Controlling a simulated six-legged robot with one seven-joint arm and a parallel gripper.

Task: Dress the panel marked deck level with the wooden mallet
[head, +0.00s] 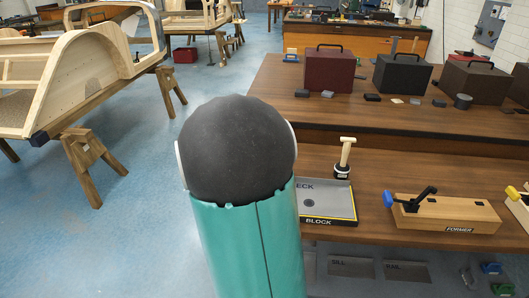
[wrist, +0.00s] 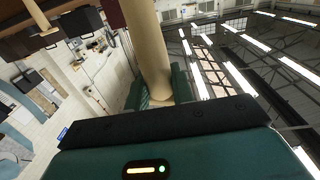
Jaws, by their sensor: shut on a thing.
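In the wrist view my gripper (wrist: 158,92) is shut, its green fingers on either side of a pale round wooden handle, which I take to be the wooden mallet (wrist: 148,40). The mallet's head is out of view. In the head view my gripper does not show. A grey panel (head: 333,206) lies on the bench's lower level, its lettering reading "ECK" with the start hidden behind my arm. It has a dark round spot, and its yellow-lined front edge reads "BLOCK". A wooden-handled tool with a dark head (head: 344,160) stands upright at the panel's back edge.
A wooden block marked "FORMER" (head: 445,214) with a black lever and blue knob sits right of the panel. Dark cases (head: 328,70) and small blocks line the raised shelf behind. Wooden bodyframes (head: 60,85) on trestles stand at left. Blue floor between is clear.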

